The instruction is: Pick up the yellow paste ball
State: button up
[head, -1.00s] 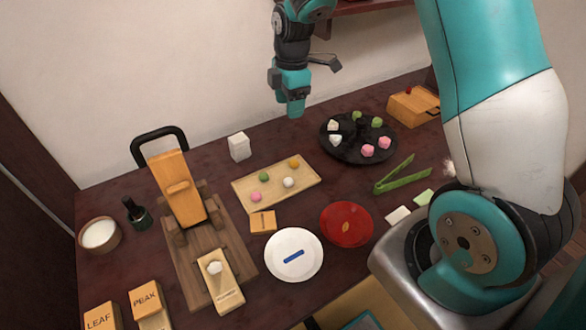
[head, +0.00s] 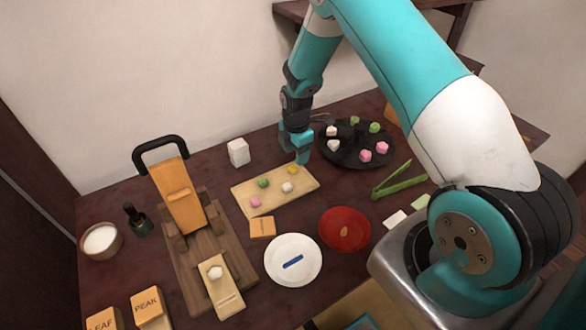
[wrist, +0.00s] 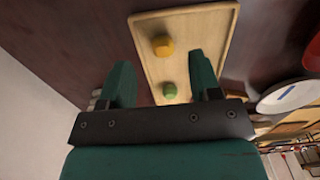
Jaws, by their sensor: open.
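The yellow paste ball (head: 293,170) lies on the pale wooden tray (head: 305,187), near its back right end. It also shows in the wrist view (wrist: 163,45), just beyond and between my fingers. My gripper (head: 303,159) is low over the tray's back right corner, beside the ball; in the wrist view my gripper (wrist: 160,62) is open, fingers apart, with nothing held. A green ball (head: 263,183), a white ball (head: 287,187) and a pink ball (head: 256,202) share the tray. The green ball (wrist: 169,91) sits between the finger bases in the wrist view. White and pink are hidden there.
A black round plate (head: 336,153) with several sweets stands close right of my gripper. Green tongs (head: 392,181), a red plate (head: 328,236) and a white plate (head: 292,275) lie nearer.

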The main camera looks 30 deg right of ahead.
aim_at(293, 169)
jog(key=shift+s+f+p, duration=0.1)
jog(key=shift+f+p, duration=0.45)
jog(key=shift+f, duration=1.85)
jog(key=c, duration=1)
jog(key=shift+r, duration=0.15)
